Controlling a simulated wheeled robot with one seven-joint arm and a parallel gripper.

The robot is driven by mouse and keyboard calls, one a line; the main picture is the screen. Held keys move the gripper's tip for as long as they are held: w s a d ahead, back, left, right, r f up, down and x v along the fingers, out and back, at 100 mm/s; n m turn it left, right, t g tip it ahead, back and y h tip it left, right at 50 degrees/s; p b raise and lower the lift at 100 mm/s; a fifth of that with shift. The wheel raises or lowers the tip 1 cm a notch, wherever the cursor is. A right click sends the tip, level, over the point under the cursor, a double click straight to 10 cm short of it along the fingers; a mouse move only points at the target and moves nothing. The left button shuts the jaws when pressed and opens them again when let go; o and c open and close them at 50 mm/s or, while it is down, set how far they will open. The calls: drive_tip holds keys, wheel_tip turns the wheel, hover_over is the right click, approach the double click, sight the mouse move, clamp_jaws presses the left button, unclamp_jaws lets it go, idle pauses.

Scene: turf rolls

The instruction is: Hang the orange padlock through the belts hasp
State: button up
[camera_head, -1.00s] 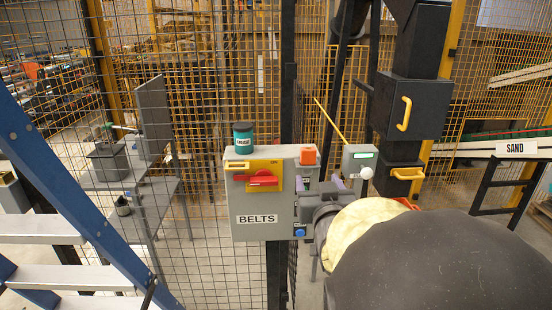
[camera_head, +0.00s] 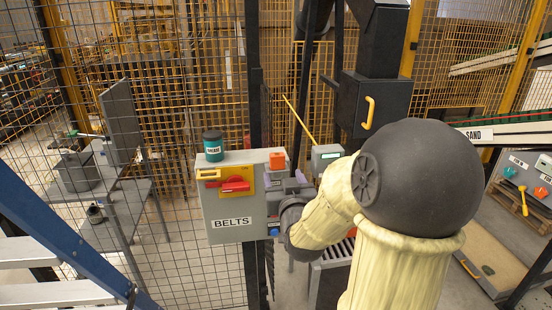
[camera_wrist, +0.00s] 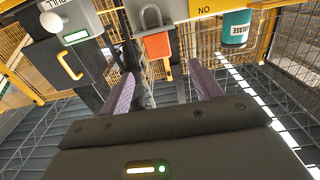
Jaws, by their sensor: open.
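The orange padlock (camera_head: 277,160) is at the top right corner of the grey BELTS box (camera_head: 228,210). In the wrist view, which is upside down, its orange body (camera_wrist: 157,46) and grey shackle (camera_wrist: 151,18) show, with the shackle over the box. Whether it rests or hangs there I cannot tell. A yellow plate with a red handle (camera_head: 236,186) is on the box front; a yellow bar (camera_head: 208,174), possibly the hasp, projects at its upper left. My gripper (camera_wrist: 163,85) is open and empty, its lilac fingers short of the padlock, which shows beyond the gap between them.
A teal grease tin (camera_head: 213,147) stands on the box, left of the padlock. A small grey box with a white knob (camera_wrist: 52,22) is near the padlock. Mesh fence and a black post (camera_head: 256,120) stand behind. A blue ladder (camera_head: 60,240) is at lower left.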

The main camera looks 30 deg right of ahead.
sight(278, 163)
drive_tip(key=p, duration=0.2)
drive_tip(key=w+p, duration=0.1)
drive_tip(key=p, duration=0.2)
drive_tip(key=shift+w+d+r, duration=0.25)
drive_tip(key=shift+d+r, duration=0.1)
drive_tip(key=p, duration=0.5)
drive_tip(key=shift+w+f, duration=0.2)
drive_tip(key=shift+w, duration=0.2)
drive_tip(key=p+x, duration=0.1)
drive_tip(key=x, duration=0.3)
drive_tip(key=shift+f, duration=0.1)
drive_tip(key=shift+w+d+f+p, duration=0.1)
drive_tip(key=shift+w+p, duration=0.2)
drive_tip(key=shift+w, duration=0.15)
drive_tip(key=p+x, duration=0.2)
drive_tip(key=x, duration=0.1)
drive_tip(key=p+x, duration=0.1)
drive_tip(key=x, duration=0.1)
drive_tip(key=shift+f, duration=0.35)
drive_tip(key=shift+d, duration=0.15)
drive_tip(key=shift+f, duration=0.1)
